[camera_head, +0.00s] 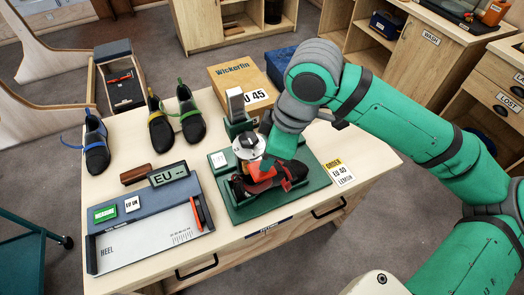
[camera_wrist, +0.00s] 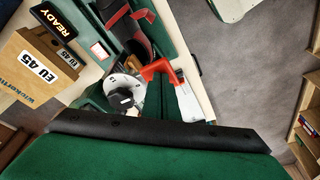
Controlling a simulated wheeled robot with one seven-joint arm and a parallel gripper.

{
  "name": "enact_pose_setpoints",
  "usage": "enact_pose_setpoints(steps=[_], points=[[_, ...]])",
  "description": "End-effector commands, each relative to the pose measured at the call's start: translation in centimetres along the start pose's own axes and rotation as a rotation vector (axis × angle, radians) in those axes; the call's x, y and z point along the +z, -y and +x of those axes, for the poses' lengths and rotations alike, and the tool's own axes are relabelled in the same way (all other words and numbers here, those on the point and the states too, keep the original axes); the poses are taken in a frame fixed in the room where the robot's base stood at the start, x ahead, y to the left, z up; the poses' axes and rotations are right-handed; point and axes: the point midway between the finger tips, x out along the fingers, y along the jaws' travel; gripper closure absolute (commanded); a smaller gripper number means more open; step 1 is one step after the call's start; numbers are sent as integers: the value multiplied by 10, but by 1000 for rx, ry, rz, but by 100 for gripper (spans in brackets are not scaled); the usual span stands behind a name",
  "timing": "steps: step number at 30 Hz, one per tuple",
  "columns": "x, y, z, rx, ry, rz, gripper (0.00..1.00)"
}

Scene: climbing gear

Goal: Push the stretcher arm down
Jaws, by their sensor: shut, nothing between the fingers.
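The shoe stretcher has a green base (camera_head: 240,212) on the bench and a round pale disc (camera_head: 248,146) with a dark knob. A red and black shoe (camera_head: 290,172) lies on it. The wrist view shows the disc (camera_wrist: 122,94), the shoe (camera_wrist: 128,35) and a red-orange lever (camera_wrist: 160,72) beside the disc. I take this lever to be the stretcher arm; its exact tilt is unclear. My gripper (camera_head: 283,148) is down over the stretcher, close to the disc and shoe, and shut. Its fingertips are largely hidden, so contact with the lever cannot be told.
A measuring tray (camera_head: 150,235) with an EU display (camera_head: 168,174) lies to the left. Several shoes (camera_head: 185,115) stand behind it. A shoe box (camera_head: 240,82) marked EU 45 and a small upright display (camera_wrist: 55,22) reading READY are behind the stretcher. An order card (camera_head: 339,173) lies right.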

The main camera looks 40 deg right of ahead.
Motion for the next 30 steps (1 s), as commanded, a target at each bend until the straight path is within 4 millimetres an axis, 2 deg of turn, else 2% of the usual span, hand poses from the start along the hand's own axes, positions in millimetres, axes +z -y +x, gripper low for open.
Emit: enact_pose_setpoints(steps=[24,30], points=[[21,1,82,-4,0,0,100],[21,0,81,-1,1,-1,100]])
